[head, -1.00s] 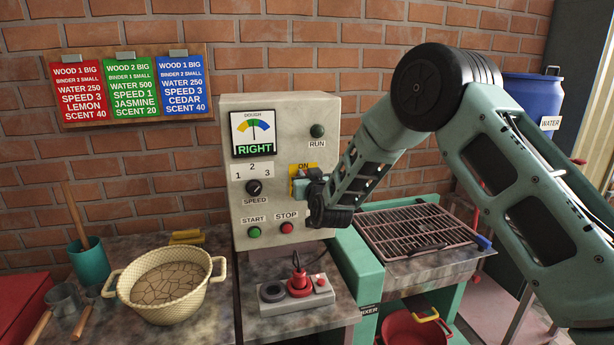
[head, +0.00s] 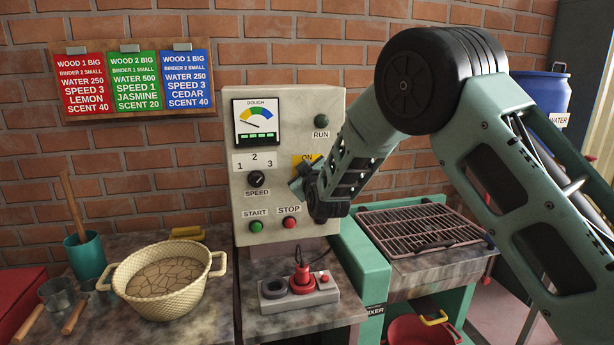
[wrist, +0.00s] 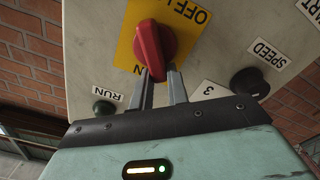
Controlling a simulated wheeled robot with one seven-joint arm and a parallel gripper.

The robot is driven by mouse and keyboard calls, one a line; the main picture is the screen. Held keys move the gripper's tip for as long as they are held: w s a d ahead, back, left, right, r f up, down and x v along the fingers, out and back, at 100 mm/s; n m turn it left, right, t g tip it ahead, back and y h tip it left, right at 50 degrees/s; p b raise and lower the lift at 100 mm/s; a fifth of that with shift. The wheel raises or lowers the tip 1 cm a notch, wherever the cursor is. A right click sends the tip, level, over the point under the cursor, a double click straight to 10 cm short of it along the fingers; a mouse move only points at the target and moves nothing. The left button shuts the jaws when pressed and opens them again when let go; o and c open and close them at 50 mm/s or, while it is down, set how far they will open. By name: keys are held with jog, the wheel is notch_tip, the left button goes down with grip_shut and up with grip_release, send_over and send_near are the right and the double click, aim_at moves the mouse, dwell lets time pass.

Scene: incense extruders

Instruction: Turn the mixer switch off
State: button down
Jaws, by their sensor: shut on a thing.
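The mixer switch is a red knob (wrist: 152,42) on a yellow plate (wrist: 195,22) marked OFF and ON, clear in the wrist view. My gripper (wrist: 160,72) is shut on the knob, with one finger on each side of its lower end. In that view the knob stands nearly upright, leaning slightly. In the head view my gripper (head: 298,186) is at the right side of the beige control panel (head: 236,205) and hides the knob. Only the top of the yellow plate (head: 304,158) with ON shows there.
The panel also has a dough gauge (head: 257,121), a dark RUN lamp (head: 321,121), a SPEED dial (head: 257,179), a green START button (head: 256,226) and a red STOP button (head: 290,222).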

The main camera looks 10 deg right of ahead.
jog(key=n+b, duration=0.1)
jog(key=n, duration=0.2)
jog(key=f+n+b, duration=0.1)
jog(key=n, duration=0.3)
jog(key=a+f+n+b, duration=0.1)
jog(key=n, duration=0.2)
jog(key=shift+a+f, duration=0.1)
jog(key=shift+n, duration=0.4)
jog(key=c, duration=1.4)
grip_release()
jog(key=shift+o, duration=0.2)
jog(key=s+b, duration=0.3)
jog(key=s, duration=1.4)
jog(key=shift+s, duration=0.2)
jog(key=shift+f, duration=0.1)
